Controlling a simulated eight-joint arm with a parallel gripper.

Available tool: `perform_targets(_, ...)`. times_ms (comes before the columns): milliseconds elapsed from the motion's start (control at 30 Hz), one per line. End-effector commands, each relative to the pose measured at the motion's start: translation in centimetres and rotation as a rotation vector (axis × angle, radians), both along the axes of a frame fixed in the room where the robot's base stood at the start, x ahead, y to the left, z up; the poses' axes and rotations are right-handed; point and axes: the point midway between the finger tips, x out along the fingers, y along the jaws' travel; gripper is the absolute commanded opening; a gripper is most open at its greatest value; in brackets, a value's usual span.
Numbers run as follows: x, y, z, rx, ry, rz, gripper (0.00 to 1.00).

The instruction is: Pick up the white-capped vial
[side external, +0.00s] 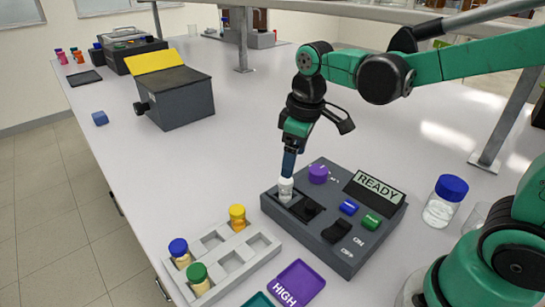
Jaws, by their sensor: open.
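The white-capped vial (286,187) stands upright at the left end of the dark grey device (340,258), in a light slot beside a black recess. My gripper (288,174) points down at it from above, its blue fingers at the vial's cap. The jaws are open. The fingers overlap the top of the vial in this view, and I cannot tell whether they touch it.
The device has a READY display (379,187), purple knob (318,174) and buttons. A grey rack (232,262) at front left holds blue-, green- and yellow-capped vials. A purple HIGH tray (299,284) lies in front, a blue-lidded jar (445,201) right.

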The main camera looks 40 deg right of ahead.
Motion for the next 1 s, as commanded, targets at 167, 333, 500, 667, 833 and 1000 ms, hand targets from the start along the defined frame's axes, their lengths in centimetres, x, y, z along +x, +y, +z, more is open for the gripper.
perform_targets(167, 1.5, 0.2, -1.4, -0.013, 0.119, 0.113, 0.75)
perform_targets(333, 1.8, 0.2, -2.3, -0.014, 0.156, 0.149, 0.75)
perform_targets(500, 1.8, 0.2, -4.2, -0.014, 0.156, 0.149, 0.75)
perform_targets(667, 1.8, 0.2, -6.2, -0.015, 0.155, 0.148, 0.75)
perform_targets(833, 1.8, 0.2, -7.3, -0.014, 0.155, 0.147, 0.75)
perform_targets(1000, 1.8, 0.2, -7.5, -0.014, 0.155, 0.147, 0.75)
